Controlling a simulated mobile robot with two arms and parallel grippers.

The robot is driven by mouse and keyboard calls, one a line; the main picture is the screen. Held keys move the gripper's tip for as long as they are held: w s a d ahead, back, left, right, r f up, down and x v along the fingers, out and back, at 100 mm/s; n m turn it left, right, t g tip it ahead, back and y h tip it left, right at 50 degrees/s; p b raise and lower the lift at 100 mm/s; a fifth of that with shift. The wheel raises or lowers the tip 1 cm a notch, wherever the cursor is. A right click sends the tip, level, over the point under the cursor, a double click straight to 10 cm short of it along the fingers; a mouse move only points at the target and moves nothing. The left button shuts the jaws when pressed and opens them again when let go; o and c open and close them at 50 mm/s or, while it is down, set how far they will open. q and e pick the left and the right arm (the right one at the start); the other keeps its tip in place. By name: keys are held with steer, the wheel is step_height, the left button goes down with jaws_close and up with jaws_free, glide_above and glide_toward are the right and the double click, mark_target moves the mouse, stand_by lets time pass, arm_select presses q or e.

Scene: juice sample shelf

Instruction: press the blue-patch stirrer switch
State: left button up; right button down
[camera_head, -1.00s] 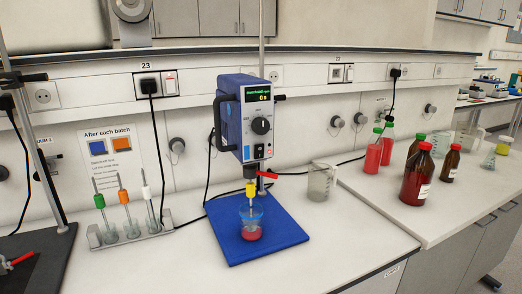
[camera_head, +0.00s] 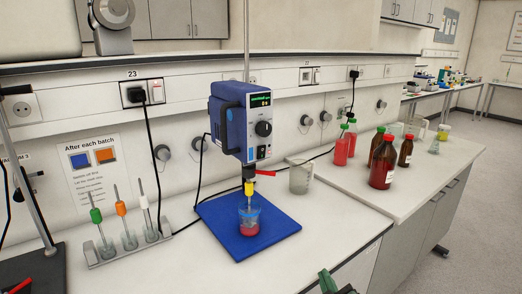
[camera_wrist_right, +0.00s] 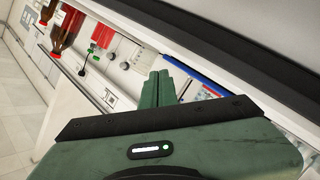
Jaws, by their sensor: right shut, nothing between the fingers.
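The blue overhead stirrer (camera_head: 228,119) hangs on a vertical rod, with a green-lit display (camera_head: 260,101) and a round black knob (camera_head: 263,128). A yellow-topped stirring shaft (camera_head: 249,187) reaches into a beaker of red liquid (camera_head: 249,222) on a blue base plate (camera_head: 272,225). My right gripper (camera_head: 338,283) is at the bottom edge, in front of the bench and well apart from the stirrer. Its green fingers are together and empty in the wrist view (camera_wrist_right: 160,76). My left gripper is out of view.
A wall notice (camera_head: 92,175) shows a blue and an orange square. A rack (camera_head: 103,260) holds green-, orange- and white-topped stirring rods. A glass beaker (camera_head: 300,178) and several bottles, one a large brown one (camera_head: 382,165), stand to the right. The bench front (camera_head: 310,258) is clear.

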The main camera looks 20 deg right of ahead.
mark_target(263, 148)
steer(key=w+a+r+n+t+y, duration=0.2)
steer(key=r+n+t+y, duration=0.15)
steer(key=r, duration=0.65)
steer(key=w+a+r+n+t+y, duration=0.15)
steer(key=r+n+t, duration=0.3)
steer(key=r, duration=0.55)
steer(key=s+a+r+n+g+y, duration=0.25)
steer(key=a+r+n+y, duration=0.3)
steer(key=n+y, duration=0.4)
steer(key=s+a+r+n+g+y, duration=0.2)
steer(key=a+r+n+g+y, duration=0.3)
steer(key=n, duration=0.7)
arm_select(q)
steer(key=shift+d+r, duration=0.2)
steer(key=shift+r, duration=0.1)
arm_select(e)
steer(key=w+d+n+g+h, duration=0.1)
steer(key=w+d+n+h, duration=0.4)
steer(key=d+h, duration=0.4)
steer(key=shift+d+f+h, duration=0.15)
steer(key=shift+h, duration=0.5)
arm_select(q)
steer(key=shift+p, duration=0.3)
arm_select(e)
steer(key=shift+w, duration=0.15)
